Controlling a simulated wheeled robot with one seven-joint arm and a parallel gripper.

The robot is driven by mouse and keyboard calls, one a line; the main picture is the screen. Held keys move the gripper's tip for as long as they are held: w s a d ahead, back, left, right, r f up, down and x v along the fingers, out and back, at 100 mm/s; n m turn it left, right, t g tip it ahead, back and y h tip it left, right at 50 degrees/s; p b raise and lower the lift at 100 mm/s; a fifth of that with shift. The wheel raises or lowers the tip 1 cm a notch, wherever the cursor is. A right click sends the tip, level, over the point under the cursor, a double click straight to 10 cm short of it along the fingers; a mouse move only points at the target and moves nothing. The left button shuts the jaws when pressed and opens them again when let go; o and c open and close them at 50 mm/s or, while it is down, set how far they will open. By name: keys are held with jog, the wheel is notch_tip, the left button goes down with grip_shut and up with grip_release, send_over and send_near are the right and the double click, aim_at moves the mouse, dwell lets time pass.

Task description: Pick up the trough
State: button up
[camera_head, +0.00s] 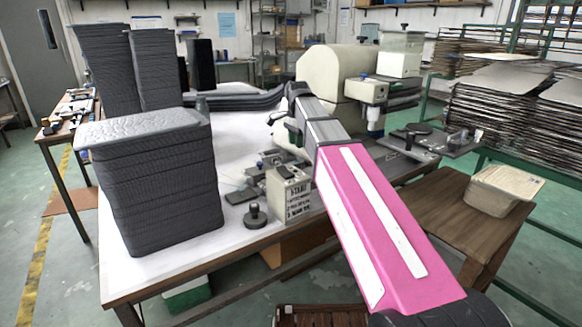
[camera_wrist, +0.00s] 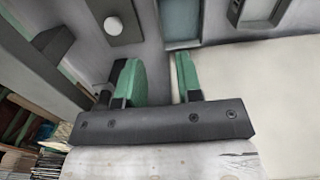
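I cannot tell for sure which thing is the trough. Long dark grey curved pieces (camera_head: 240,101) lie stacked at the back of the white-topped table, the most trough-like shape in view. My gripper (camera_head: 292,132) is beside the cream machine in the head view, partly hidden by my pink arm. In the wrist view my gripper (camera_wrist: 158,78) has its two green fingers apart, with nothing between them. Beyond the fingers are a grey surface and a cream body (camera_wrist: 255,95).
The cream machine (camera_head: 325,80) stands at the table's back right. A tall stack of grey panels (camera_head: 160,190) fills the front left. A small labelled box (camera_head: 289,193) and a dark knob (camera_head: 255,215) are near the front edge. A wooden stool (camera_head: 440,208) bears a pale block (camera_head: 500,192).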

notch_tip(320, 180, down, 5)
jog(key=shift+r, duration=0.1)
jog(key=shift+s+a+f, duration=0.1)
jog(key=shift+f, duration=1.2)
jog(key=shift+s+a+f, duration=0.1)
jog(key=shift+f, duration=1.15)
grip_shut()
